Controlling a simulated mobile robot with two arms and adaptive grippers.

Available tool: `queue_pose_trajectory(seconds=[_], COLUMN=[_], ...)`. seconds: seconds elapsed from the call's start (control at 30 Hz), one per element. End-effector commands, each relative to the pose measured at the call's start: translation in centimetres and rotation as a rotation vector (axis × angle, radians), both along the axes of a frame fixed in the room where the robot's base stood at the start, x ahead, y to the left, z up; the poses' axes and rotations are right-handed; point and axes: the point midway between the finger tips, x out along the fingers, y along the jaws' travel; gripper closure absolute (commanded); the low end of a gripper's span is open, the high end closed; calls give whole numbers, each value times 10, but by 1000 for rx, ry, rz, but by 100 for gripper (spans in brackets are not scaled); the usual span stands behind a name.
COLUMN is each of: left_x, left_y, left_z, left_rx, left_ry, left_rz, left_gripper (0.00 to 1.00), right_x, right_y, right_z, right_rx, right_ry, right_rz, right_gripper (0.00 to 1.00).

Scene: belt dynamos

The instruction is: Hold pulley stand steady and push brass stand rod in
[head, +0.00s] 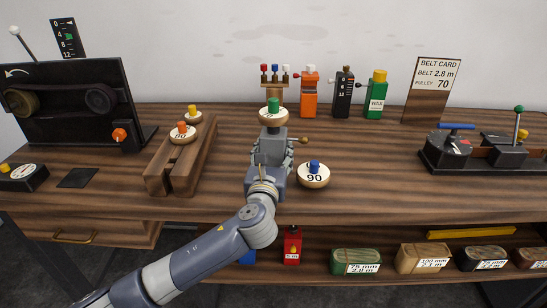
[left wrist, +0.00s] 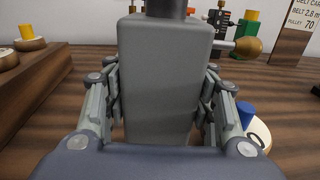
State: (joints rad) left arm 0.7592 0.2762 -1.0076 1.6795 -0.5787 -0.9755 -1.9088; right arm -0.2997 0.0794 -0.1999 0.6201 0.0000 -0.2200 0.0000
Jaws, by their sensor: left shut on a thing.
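The pulley stand (head: 272,133) is a grey upright block in the middle of the workbench, with a pale pulley with a green knob (head: 273,115) on top. My left gripper (head: 271,155) is shut on the stand from the front. In the left wrist view the stand (left wrist: 165,75) is upright between the two fingers. The brass stand rod (head: 301,140) sticks out from the stand's right side, and its round brass end also shows in the left wrist view (left wrist: 248,46). A grey length shows between brass end and stand. My right gripper is not in view.
A pulley marked 90 (head: 314,177) lies close to the right of my left gripper. A wooden rack (head: 160,179) with pulleys stands left. The bench right of the stand is mostly clear up to a black device (head: 470,165).

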Motion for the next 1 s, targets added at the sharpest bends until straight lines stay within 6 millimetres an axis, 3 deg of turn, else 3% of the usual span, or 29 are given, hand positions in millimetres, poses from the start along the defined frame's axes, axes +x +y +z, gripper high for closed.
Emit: queue_pose_trajectory(seconds=[0.6, 1.0], left_x=[54, 62], left_y=[1, 1], left_z=[-9, -10], left_rx=[0, -1], left_ry=[-8, -8], left_rz=[0, -2], left_gripper=[100, 100], right_x=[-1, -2], right_y=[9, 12], right_z=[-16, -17], right_rx=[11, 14], right_ry=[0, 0], right_rz=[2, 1], right_gripper=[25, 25])
